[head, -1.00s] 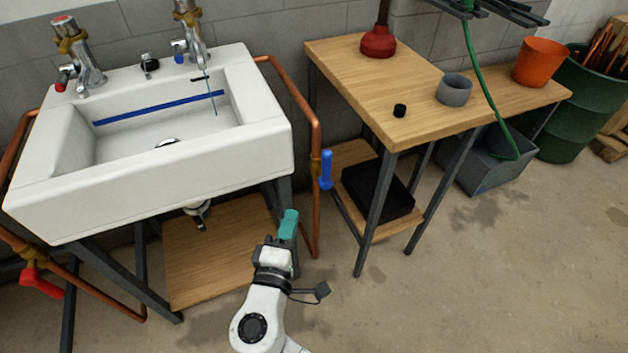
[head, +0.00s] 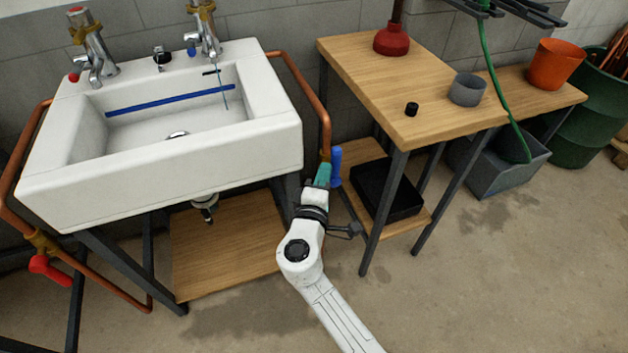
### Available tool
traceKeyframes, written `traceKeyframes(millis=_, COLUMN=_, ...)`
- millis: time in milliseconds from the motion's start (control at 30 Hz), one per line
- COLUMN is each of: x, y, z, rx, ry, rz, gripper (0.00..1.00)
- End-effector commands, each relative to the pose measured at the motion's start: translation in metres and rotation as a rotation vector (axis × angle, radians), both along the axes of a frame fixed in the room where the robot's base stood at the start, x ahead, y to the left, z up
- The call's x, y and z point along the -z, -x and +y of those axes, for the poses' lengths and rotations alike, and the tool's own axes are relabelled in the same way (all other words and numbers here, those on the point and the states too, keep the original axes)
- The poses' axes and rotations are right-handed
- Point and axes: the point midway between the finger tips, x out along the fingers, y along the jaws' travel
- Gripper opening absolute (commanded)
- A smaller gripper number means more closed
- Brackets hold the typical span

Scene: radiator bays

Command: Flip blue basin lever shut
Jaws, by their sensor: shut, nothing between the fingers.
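The blue lever (head: 336,163) sits on the copper pipe at the right side of the white basin (head: 160,165). It points along the vertical pipe, roughly upright. My gripper (head: 323,175), with teal fingers, is shut and empty. It is right at the lower left of the blue lever and overlaps the lever's valve in the picture. I cannot tell whether it touches the lever. A thin stream of water (head: 224,92) falls from the blue-marked tap (head: 203,30) into the basin.
A red lever (head: 50,269) is on the left pipe. A wooden bench (head: 400,80) with a black box (head: 388,192) on its lower shelf stands close right of the blue lever. The copper pipe (head: 312,85) bends down beside the basin. Floor in front is clear.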

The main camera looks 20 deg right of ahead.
Motion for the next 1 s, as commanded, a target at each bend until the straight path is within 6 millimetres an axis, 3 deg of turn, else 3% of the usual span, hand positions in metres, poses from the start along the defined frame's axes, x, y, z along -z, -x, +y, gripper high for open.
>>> traceKeyframes(millis=1000, x=-0.0054, y=-0.0001, z=-0.0103, rx=0.003, ry=-0.106, rz=-0.001, gripper=0.0)
